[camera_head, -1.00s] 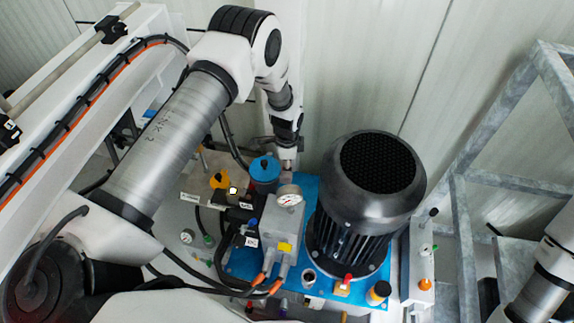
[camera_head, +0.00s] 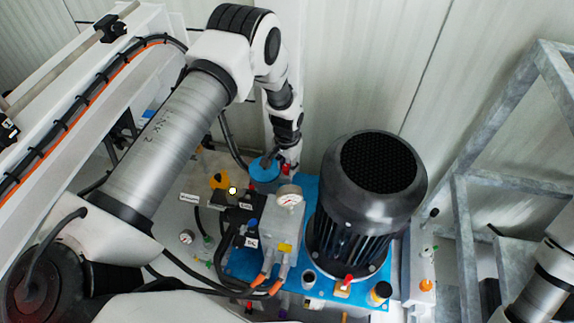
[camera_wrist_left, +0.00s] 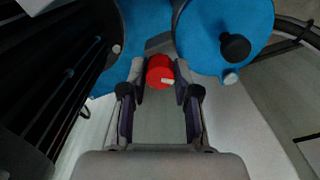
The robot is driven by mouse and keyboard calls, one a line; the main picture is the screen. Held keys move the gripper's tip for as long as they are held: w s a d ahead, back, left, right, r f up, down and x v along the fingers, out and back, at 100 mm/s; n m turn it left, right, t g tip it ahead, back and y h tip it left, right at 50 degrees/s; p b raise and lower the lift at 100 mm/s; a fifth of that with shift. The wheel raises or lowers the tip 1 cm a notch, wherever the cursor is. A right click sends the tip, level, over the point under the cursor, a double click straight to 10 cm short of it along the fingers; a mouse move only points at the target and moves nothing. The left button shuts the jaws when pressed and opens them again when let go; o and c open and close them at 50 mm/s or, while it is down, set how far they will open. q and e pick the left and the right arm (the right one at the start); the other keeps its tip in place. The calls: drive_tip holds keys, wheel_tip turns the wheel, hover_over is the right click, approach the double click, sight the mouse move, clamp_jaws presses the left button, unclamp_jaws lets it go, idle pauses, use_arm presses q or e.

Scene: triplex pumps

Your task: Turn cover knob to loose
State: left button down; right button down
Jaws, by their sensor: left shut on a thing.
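A round red knob (camera_wrist_left: 160,72) with a small white mark sits between the fingertips of my left gripper (camera_wrist_left: 161,80) in the left wrist view. The fingers are shut on it. In the left wrist view a round blue cover (camera_wrist_left: 222,35) with a black knob (camera_wrist_left: 235,47) lies just right of the fingers. My right gripper is not in view.
A large black motor (camera_head: 368,190) stands right of my left gripper, close to it. A grey block with a pressure gauge (camera_head: 290,197) stands in front. Hoses and small valves crowd the left. A metal frame (camera_head: 465,215) stands at the right.

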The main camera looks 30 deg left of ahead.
sight(287, 167)
use_arm(q)
drive_tip(key=n, duration=0.5)
drive_tip(key=shift+s+f+n, duration=0.1)
drive_tip(key=shift+n, duration=0.2)
drive_tip(key=n, duration=0.5)
drive_tip(key=shift+n+p, duration=0.3)
drive_tip(key=shift+p, duration=0.05)
drive_tip(key=c, duration=0.8)
unclamp_jaws()
drive_tip(key=shift+c, duration=0.2)
wheel_tip(287, 167, up, 12)
